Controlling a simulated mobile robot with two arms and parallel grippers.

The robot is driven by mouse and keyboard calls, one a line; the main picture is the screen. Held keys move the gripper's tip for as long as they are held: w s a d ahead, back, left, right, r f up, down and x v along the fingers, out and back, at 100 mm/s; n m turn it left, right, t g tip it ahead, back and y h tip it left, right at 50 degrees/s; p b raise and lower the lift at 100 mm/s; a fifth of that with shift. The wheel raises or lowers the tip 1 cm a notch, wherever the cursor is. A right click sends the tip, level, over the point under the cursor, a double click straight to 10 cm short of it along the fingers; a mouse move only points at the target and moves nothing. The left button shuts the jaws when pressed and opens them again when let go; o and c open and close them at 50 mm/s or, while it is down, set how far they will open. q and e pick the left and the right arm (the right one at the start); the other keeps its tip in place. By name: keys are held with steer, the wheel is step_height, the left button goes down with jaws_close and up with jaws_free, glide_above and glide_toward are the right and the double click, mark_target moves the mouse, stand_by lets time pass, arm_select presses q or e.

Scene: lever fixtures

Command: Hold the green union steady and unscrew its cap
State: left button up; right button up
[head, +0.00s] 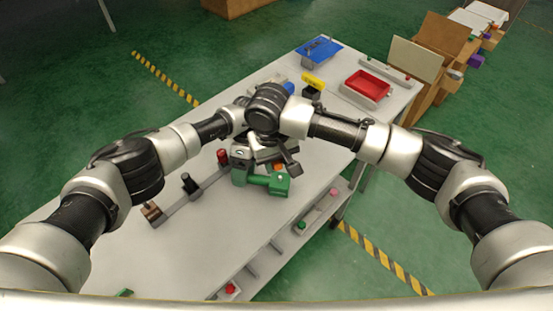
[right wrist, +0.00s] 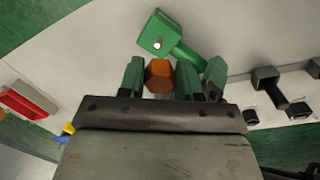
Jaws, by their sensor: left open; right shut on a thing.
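The green union (head: 278,185) lies near the middle of the table, with a block at its end and a pipe running left from it. It also shows in the right wrist view (right wrist: 160,33). Its orange cap (right wrist: 159,75) is six-sided and sits between the fingers of my right gripper (right wrist: 159,80), which is shut on it. In the head view the cap (head: 279,167) is partly covered by my dark fingers. My left gripper (head: 241,150) is open close to the union's left side; the crossing wrists hide much of it, so contact there cannot be told.
A rail with brown, black (head: 188,183) and red (head: 222,158) fixtures lies left of the union. A red tray (head: 366,88), a yellow block (head: 314,81) and a blue fixture (head: 320,52) stand farther back. The table's front left is mostly clear.

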arm_select(q)
steer(key=v, duration=1.2)
